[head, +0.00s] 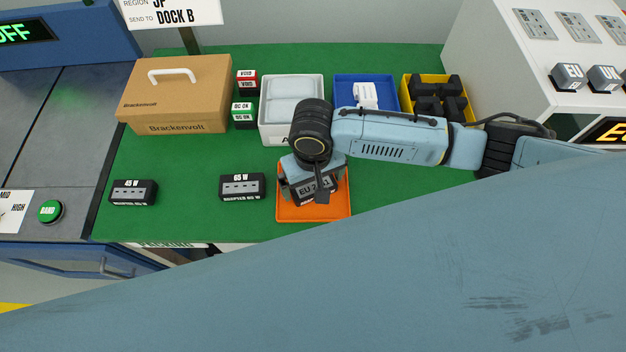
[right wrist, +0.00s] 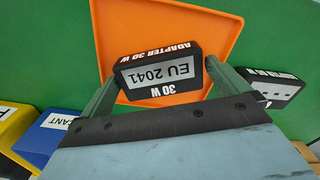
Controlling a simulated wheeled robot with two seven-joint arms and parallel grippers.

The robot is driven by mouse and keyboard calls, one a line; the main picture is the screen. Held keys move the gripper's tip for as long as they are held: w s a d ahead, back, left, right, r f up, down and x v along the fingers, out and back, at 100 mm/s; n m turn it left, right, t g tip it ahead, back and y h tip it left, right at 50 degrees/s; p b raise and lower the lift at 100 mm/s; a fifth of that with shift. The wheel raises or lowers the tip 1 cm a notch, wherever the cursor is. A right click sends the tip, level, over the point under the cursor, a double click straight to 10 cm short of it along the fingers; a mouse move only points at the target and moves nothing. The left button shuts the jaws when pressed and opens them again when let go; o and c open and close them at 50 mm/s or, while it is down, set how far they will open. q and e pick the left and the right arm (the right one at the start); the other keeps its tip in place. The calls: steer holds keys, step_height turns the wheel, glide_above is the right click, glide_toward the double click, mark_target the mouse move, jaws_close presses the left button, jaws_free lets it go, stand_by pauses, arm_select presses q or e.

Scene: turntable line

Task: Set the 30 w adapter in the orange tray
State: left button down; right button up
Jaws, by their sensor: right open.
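The 30 W adapter (right wrist: 160,76), a black block with a grey "EU 2041" label, is within the outline of the orange tray (right wrist: 215,30) in the right wrist view. In the head view the adapter (head: 312,188) is partly hidden by my right gripper (head: 305,194), and the orange tray (head: 290,213) lies under both. My right gripper is open, with its fingers (right wrist: 163,80) on either side of the adapter. Whether a finger still touches it cannot be told. My left gripper is not in view.
A 65 W adapter (head: 242,186) and a 45 W adapter (head: 133,192) stand left of the tray. Behind are a cardboard box (head: 175,95), a white bin (head: 270,133), a blue bin (head: 350,82) and a yellow bin (head: 409,102). A large blue surface covers the foreground.

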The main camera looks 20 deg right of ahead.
step_height(320, 180, up, 12)
steer(key=p, duration=0.2)
steer(key=shift+f+p, duration=0.15)
steer(key=shift+p, duration=0.15)
